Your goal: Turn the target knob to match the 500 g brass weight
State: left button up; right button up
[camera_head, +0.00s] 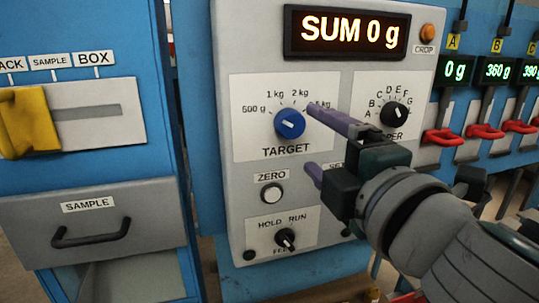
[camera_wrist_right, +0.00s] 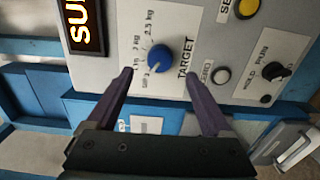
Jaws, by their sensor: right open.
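The blue target knob (camera_head: 290,123) sits on the grey panel above the word TARGET, with labels 500 g, 1 kg, 2 kg and one partly covered by my finger. It has a short white mark, but I cannot tell which label this points at. My right gripper (camera_head: 309,138) is open, its two purple fingers apart just right of the knob in the head view. In the right wrist view the knob (camera_wrist_right: 159,54) shows beyond and between the fingertips (camera_wrist_right: 158,71); I see no grip on it. No brass weight and no left gripper are in view.
The display (camera_head: 346,32) reads SUM 0 g. Below are the ZERO button (camera_head: 271,192) and the HOLD/RUN knob (camera_head: 285,240). A SAMPLE drawer (camera_head: 90,228) is left; red levers (camera_head: 443,137) are right.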

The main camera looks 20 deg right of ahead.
jog(key=shift+s+b, duration=0.3)
jog(key=shift+s, duration=1.35)
